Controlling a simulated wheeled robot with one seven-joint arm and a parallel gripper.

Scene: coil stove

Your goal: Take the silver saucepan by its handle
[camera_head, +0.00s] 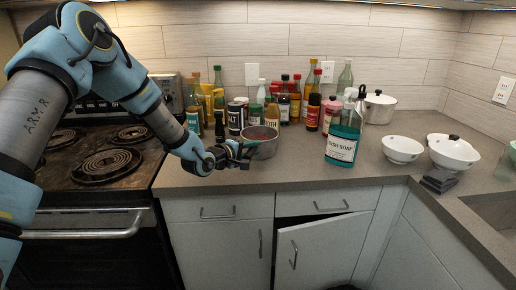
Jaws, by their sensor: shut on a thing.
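The silver saucepan (262,143) stands on the counter, just right of the stove, in front of a crowd of bottles. It is open at the top and its inside looks reddish. My gripper (240,153) is at the saucepan's left side, where the handle is. The gripper is shut on the handle, which the fingers mostly hide. The pan appears upright; I cannot tell whether it touches the counter.
Several bottles and jars (283,104) stand close behind the saucepan. A dish soap bottle (343,140) stands to its right. A lidded pot (379,108), a white bowl (402,150) and a lidded bowl (453,152) are farther right. The coil stove (107,164) is left. A cabinet door (318,252) hangs ajar below.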

